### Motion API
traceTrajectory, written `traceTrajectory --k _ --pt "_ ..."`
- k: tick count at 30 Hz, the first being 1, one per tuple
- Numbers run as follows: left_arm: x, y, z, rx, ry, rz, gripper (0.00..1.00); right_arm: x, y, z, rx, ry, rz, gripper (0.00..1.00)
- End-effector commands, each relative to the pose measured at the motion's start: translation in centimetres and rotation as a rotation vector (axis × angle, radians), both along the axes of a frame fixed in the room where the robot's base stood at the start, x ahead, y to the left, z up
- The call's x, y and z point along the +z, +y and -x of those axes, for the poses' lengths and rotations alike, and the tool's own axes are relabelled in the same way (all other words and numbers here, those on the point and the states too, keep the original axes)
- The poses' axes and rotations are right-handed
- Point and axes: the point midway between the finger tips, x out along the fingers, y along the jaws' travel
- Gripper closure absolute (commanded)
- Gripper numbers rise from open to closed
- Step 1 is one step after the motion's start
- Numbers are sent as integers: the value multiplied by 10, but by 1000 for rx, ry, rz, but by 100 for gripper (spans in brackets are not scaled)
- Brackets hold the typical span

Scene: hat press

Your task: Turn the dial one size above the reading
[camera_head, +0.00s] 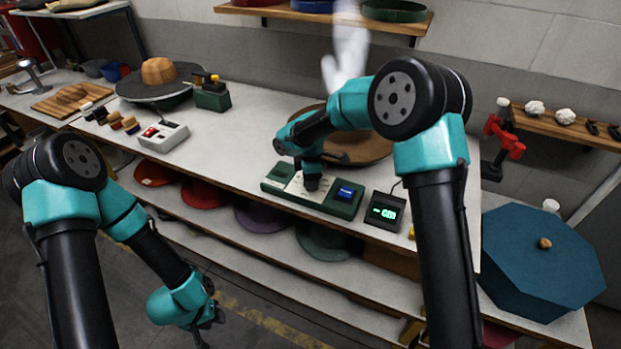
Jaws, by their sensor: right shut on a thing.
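A green control box (343,209) with a pale dial face and a blue part (346,192) stands near the front edge of the bench. My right gripper (311,184) points down onto the dial face and is shut on the dial knob, which the gripper mostly hides. The dial's marks are too small to read. A dark display (376,218) to the right of the box shows green digits that look like 60, but they are not sharp. My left gripper (207,328) hangs low in front of the bench, away from the box; its finger opening is unclear.
A brown hat-shaped disc (372,150) lies behind the box under my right arm. A grey box with a red part (163,136) and a hat block (159,71) stand to the left. Hats lie on the lower shelf. A blue octagonal box (545,265) stands at the right.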

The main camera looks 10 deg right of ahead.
Motion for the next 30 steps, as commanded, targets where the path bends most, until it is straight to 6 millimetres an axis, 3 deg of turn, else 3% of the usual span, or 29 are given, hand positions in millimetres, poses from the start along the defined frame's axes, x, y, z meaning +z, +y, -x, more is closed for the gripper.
traceTrajectory --k 30 --pt "0 0 0 0 0 0 62 0 -1 -1 -962 -1 0 66"
